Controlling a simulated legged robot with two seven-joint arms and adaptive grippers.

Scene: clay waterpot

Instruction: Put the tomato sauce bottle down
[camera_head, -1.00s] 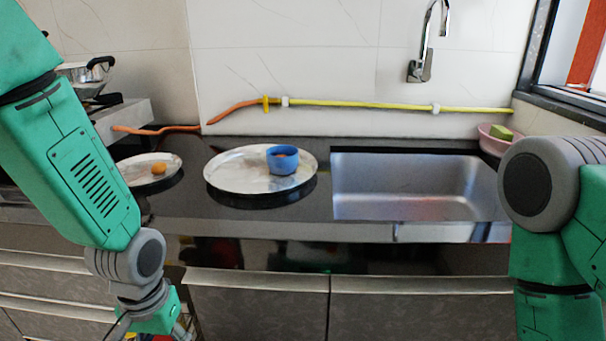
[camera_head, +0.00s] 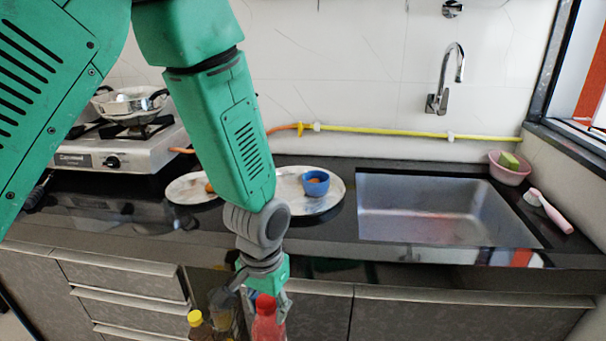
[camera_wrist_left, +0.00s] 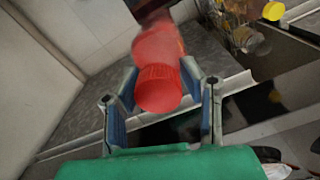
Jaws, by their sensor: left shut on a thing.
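The tomato sauce bottle (camera_head: 266,318) is red and sits below my left wrist, in front of the counter's cabinets in the head view. My left gripper (camera_head: 266,292) is shut on it near the top. In the left wrist view the bottle's ribbed red cap (camera_wrist_left: 159,88) is between the two fingers of the left gripper (camera_wrist_left: 160,92). The bottle's lower part runs out of the head view, so I cannot tell what is under it. My right gripper is not in view.
Other bottles, one yellow-capped (camera_head: 196,319), stand just left of the red bottle. Bare counter lies before the stove.

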